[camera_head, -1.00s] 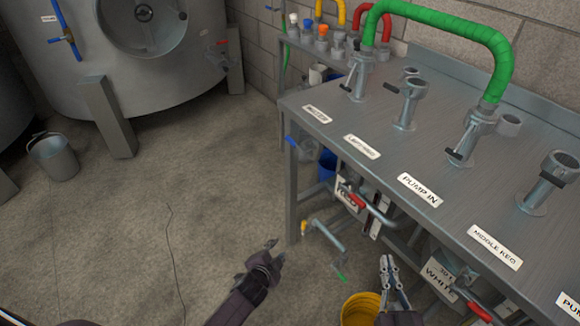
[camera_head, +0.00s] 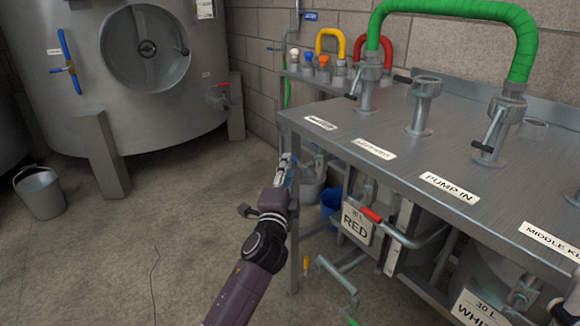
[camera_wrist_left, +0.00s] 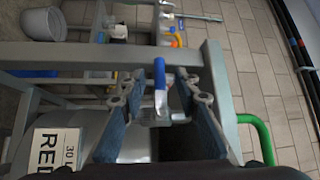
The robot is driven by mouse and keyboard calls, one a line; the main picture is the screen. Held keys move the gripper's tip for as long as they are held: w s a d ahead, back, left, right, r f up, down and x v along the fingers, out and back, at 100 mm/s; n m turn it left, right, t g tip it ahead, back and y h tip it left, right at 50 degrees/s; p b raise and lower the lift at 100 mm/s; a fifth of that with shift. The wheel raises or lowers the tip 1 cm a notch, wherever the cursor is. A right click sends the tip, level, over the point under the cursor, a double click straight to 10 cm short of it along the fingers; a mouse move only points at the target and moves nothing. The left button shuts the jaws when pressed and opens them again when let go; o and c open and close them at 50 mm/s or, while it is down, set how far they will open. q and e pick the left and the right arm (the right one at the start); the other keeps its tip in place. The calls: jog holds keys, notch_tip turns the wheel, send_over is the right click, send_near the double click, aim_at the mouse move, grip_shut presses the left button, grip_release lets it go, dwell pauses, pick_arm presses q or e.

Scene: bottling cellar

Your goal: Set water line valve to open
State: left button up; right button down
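A small valve (camera_wrist_left: 163,112) with a blue lever handle (camera_wrist_left: 160,78) sits at the steel bench frame in the left wrist view. No readable label shows on it, and I cannot tell if it is open or closed. My left gripper (camera_head: 282,166) is at the bench's left front corner. In the left wrist view its fingers (camera_wrist_left: 172,82) are apart, with the blue handle between them, nearer the left finger. I cannot tell if they touch. In the head view the gripper and arm mostly hide this valve. My right gripper is not in view.
The steel bench top (camera_head: 400,120) carries metal pipe fittings and a green hose (camera_head: 460,10). A RED keg (camera_head: 357,222) stands beneath, near a red-handled pipe (camera_head: 372,215). A steel tank (camera_head: 150,90) and bucket (camera_head: 40,192) stand left. The floor between is clear.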

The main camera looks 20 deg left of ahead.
pick_arm(q)
jog(key=shift+w+a+r+b, duration=0.1)
jog(key=shift+w+a+b, duration=0.1)
jog(key=shift+w, duration=0.75)
jog(key=shift+w+a+r+b, duration=0.1)
jog(key=shift+w+b, duration=0.1)
jog(key=shift+w, duration=0.7)
grip_shut()
